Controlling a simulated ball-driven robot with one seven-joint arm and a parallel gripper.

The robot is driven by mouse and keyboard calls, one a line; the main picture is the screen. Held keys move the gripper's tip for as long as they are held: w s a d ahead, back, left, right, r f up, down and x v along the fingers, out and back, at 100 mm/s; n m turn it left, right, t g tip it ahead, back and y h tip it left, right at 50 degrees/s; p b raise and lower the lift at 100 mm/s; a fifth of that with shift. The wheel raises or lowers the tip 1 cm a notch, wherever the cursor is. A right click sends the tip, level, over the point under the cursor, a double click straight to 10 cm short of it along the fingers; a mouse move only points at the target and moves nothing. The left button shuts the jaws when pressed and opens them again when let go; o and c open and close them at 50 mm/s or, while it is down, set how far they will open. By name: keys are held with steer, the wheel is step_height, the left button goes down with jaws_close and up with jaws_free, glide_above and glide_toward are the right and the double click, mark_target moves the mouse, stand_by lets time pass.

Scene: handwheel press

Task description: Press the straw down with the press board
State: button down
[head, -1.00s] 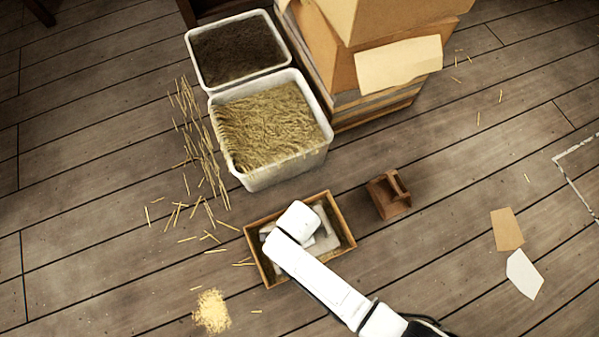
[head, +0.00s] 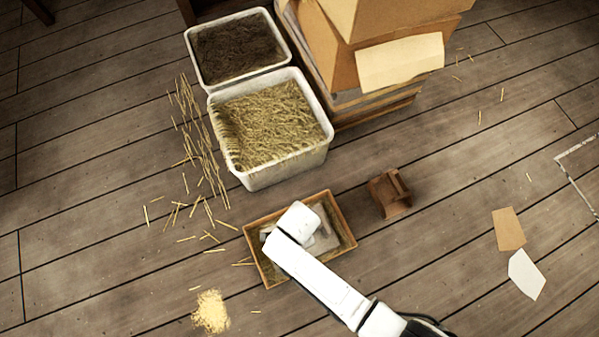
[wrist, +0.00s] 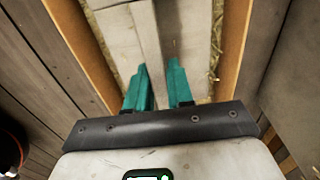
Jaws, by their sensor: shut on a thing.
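The press board (wrist: 196,30) is a pale grey-brown board with a raised bar along its middle. It lies inside a shallow wooden box (head: 345,215), and part of it (head: 324,239) shows in the head view beside my white arm. My gripper (wrist: 160,84) has teal fingers, one on each side of the bar, and is shut on it. Some straw (wrist: 218,40) shows in the gap between the board and the box wall in the wrist view. The straw under the board is hidden. In the head view my arm covers the gripper.
A white bin of straw (head: 270,125) and a bin of dark material (head: 238,48) stand behind the box. Cardboard boxes (head: 330,40) are stacked beside them. A small brown wooden object (head: 389,194) stands right of the box. Loose straw and papers lie on the floor.

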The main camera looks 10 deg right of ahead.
steer(key=shift+s+f+b, duration=0.1)
steer(key=shift+f+b, duration=1)
steer(key=shift+f, duration=0.5)
stand_by(1.6)
step_height(320, 180, up, 12)
steer(key=p, duration=1.1)
steer(key=shift+f+p, duration=0.15)
steer(key=shift+p, duration=0.2)
